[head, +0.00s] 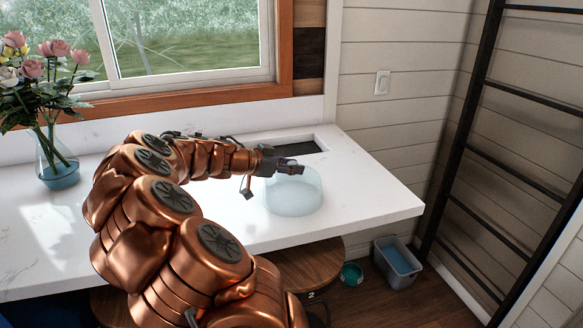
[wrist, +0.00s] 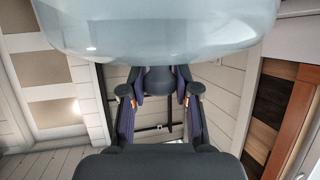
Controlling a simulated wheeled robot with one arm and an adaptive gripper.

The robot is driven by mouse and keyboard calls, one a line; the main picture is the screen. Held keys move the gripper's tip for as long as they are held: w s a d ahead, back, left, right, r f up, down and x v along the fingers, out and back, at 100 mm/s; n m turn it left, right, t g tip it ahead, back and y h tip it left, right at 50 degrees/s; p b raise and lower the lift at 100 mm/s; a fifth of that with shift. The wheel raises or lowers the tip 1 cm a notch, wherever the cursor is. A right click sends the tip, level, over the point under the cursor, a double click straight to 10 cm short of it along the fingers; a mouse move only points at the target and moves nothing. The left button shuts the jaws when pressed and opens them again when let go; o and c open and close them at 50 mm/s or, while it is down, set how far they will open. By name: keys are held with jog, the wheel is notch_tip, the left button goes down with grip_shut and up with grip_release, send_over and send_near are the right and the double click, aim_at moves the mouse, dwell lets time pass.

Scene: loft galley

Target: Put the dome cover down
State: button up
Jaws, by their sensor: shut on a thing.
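The dome cover (head: 293,195) is a clear, pale blue-tinted dome near the front right of the white counter. It looks upright, and its lower rim appears at or just above the countertop; I cannot tell whether it touches. My gripper (head: 290,167) is at the top of the dome, shut on its knob. In the wrist view the dome (wrist: 155,28) fills the upper edge, and the dark knob (wrist: 157,80) sits between the fingers of my gripper (wrist: 158,88). The fingers hide part of the knob.
The white counter (head: 375,195) has free room to the right of the dome. A dark rectangular inset (head: 288,147) lies behind it. A glass vase of flowers (head: 58,165) stands at the left. Below are a round wooden stool (head: 310,262), a grey bin (head: 398,262) and a teal bowl (head: 351,274).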

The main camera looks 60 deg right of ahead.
jog(key=o, duration=1)
jog(key=shift+r, duration=0.1)
jog(key=shift+r+p, duration=0.1)
jog(key=shift+p, duration=0.3)
jog(key=b+v, duration=0.3)
jog(key=v, duration=0.9)
jog(key=shift+b, duration=0.4)
jog(key=shift+a, duration=0.1)
